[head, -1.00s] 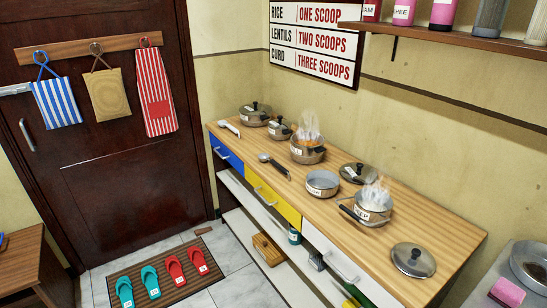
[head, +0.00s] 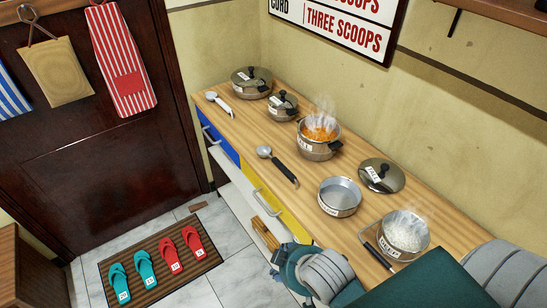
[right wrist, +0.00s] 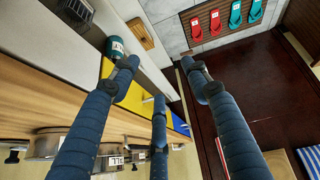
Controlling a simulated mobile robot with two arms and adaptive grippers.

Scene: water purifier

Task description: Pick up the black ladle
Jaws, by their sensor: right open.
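The black ladle (head: 278,166) has a round steel bowl and a black handle. It lies on the wooden counter in the head view, left of the empty steel pot, with its handle pointing toward the lower right. My right arm comes in from the lower right of the head view, below the ladle and apart from it. My right gripper shows in the right wrist view (right wrist: 165,82), its dark blue fingers spread and nothing between them. I cannot make out the ladle in that view. My left gripper is not in view.
A white-handled ladle (head: 220,104) lies further back. Along the counter (head: 245,135) stand a steaming pot of orange food (head: 318,150), an empty pot (head: 340,203), a steaming pot of white food (head: 404,240) and a loose lid (head: 381,175). Drawers and a shelf are below.

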